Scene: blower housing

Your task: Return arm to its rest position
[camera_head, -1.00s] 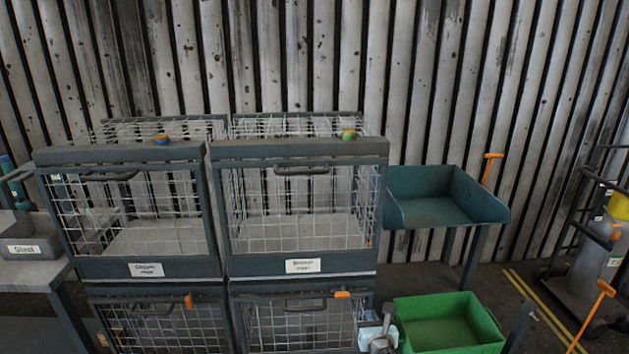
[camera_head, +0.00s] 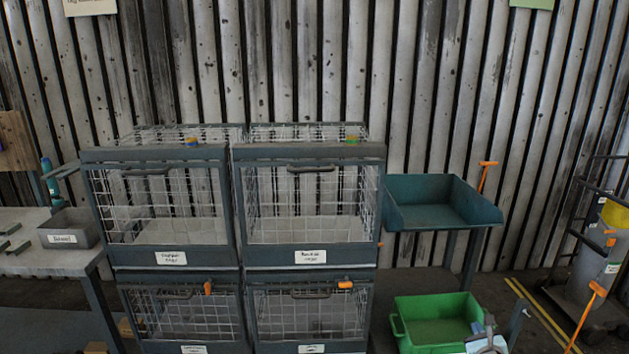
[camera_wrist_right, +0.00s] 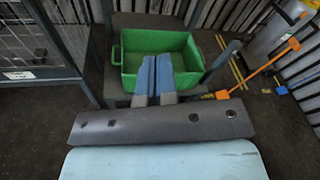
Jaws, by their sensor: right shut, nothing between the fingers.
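My right gripper (camera_head: 487,342) shows at the bottom edge of the head view, in front of the right corner of the green bin (camera_head: 437,335). In the right wrist view its two blue fingers (camera_wrist_right: 155,64) lie side by side, shut and empty. They overlap the green bin (camera_wrist_right: 122,58) in that picture, and the gap between them and the bin cannot be told. Most of my right arm is out of the head view. My left gripper is not in view.
Wire cages (camera_head: 308,152) stand stacked in the middle, with a side table (camera_head: 20,262) on the left. A teal tray (camera_head: 425,222) stands above and behind the green bin. At the right are a cart (camera_head: 580,285) and orange-handled tools (camera_head: 597,289). Dark floor shows between.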

